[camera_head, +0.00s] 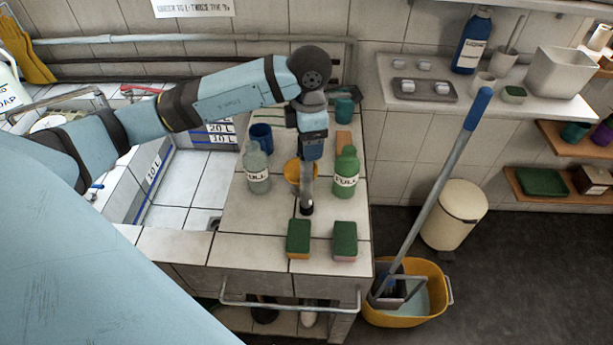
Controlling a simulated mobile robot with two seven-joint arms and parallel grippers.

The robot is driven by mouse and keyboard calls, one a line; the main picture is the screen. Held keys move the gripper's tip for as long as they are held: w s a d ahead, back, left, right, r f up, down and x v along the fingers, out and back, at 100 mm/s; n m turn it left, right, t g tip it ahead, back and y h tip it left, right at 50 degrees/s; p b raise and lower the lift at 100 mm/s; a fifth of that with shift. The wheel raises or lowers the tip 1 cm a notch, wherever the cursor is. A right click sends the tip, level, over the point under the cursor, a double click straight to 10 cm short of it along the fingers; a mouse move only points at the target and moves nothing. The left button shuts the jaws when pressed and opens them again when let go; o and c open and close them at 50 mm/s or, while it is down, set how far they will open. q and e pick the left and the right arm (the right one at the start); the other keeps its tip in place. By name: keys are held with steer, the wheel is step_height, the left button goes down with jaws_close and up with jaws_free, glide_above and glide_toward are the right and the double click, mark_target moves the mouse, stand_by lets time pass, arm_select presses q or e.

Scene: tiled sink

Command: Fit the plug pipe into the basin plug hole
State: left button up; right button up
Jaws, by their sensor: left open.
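The plug pipe (307,188) is a slim grey tube with a dark lower end. It stands upright on the tiled counter between two bottles. My left gripper (309,158) points down over its top end with open jaws. I cannot tell whether the fingers touch the pipe. The basin (180,190) is a white tiled sink to the left of the counter. The basin plug hole (214,223) shows as a small dark spot at the basin's near right corner, partly hidden by the front rim. My right gripper is not in view.
A clear bottle (257,170) and a green bottle (346,174) flank the pipe. A yellow cup (293,171) is close behind it. Two sponges (299,238) (344,240) lie in front. A blue mug (261,136) stands behind. The counter left of the sponges is clear.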

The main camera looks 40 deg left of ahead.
arm_select(q)
steer(key=shift+f, duration=0.95)
steer(key=shift+c, duration=0.5)
jaws_close()
steer(key=shift+r, duration=0.1)
